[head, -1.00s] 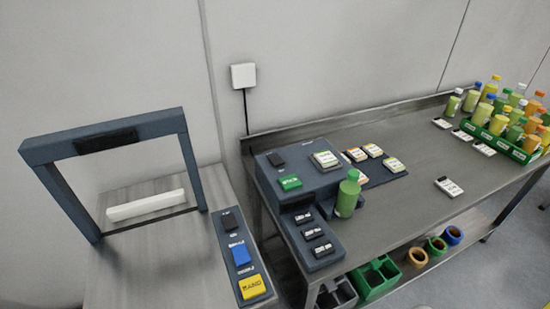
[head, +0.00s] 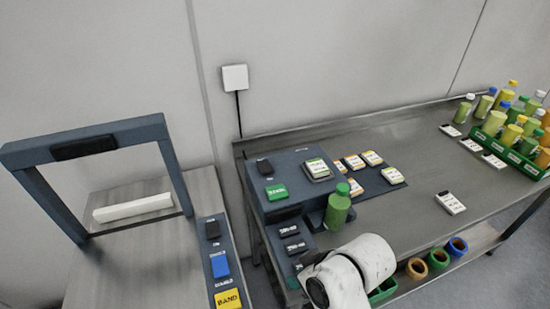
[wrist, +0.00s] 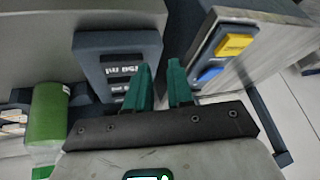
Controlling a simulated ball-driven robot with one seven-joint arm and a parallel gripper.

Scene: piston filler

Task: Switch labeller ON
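The labeller (head: 300,165) is a dark blue-grey machine on the steel table in the head view. A black switch (head: 264,166) is at its back left, with a green button (head: 276,192) in front. Small dark buttons (head: 296,247) run down its front arm. A green bottle (head: 338,208) stands upright beside that arm. My white arm covers the labeller's front right in the head view, and my gripper is hidden there. In the wrist view my gripper (wrist: 159,68) shows two green fingers, apart and empty, near the labeller's button arm (wrist: 112,45); the bottle (wrist: 47,118) is at left.
A banding machine (head: 90,143) with black, blue and yellow buttons stands left of the labeller. Label packs (head: 372,158) lie right of it. A green crate of bottles (head: 510,150) is at far right. Coloured rings (head: 437,259) are on the lower shelf.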

